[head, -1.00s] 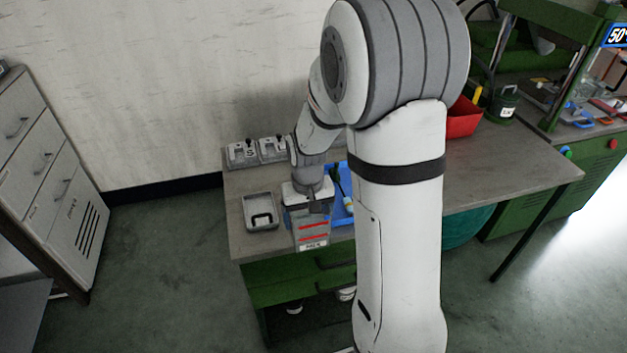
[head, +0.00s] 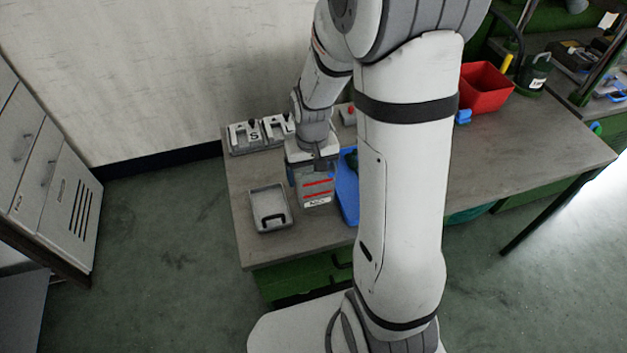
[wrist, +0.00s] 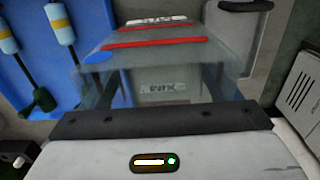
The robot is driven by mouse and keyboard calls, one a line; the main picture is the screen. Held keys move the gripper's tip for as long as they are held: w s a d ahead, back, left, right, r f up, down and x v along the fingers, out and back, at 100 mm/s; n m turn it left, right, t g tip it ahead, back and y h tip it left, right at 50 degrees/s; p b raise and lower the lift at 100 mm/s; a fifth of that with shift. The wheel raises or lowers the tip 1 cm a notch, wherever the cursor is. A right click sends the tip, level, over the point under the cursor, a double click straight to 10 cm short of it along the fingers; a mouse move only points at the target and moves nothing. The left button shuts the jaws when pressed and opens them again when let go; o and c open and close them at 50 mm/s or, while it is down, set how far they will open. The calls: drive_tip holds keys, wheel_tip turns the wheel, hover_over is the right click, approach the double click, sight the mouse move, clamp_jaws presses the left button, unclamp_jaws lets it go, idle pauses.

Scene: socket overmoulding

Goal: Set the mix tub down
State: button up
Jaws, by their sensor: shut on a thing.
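The mix tub (head: 317,188) is a grey, see-through box with two red lines and a white label. In the head view it is upright over the left part of the workbench (head: 243,217), between a grey tray and a blue tray. My gripper (head: 318,163) is shut on the tub from behind and above. In the wrist view the tub (wrist: 158,52) fills the middle, its lettering blurred. I cannot tell whether the tub's base touches the bench.
The grey tray (head: 257,208) with a dark handle lies just left of the tub. The blue tray (head: 346,197), holding tools in the wrist view, is close on the right. Grey lettered holders (head: 246,138) stand behind. A red bin (head: 486,90) is farther right.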

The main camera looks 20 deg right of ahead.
drive_tip(key=shift+s+a+f, duration=0.1)
drive_tip(key=shift+s+f, duration=0.05)
drive_tip(key=shift+f, duration=1.8)
drive_tip(key=shift+f, duration=0.15)
drive_tip(key=o, duration=0.9)
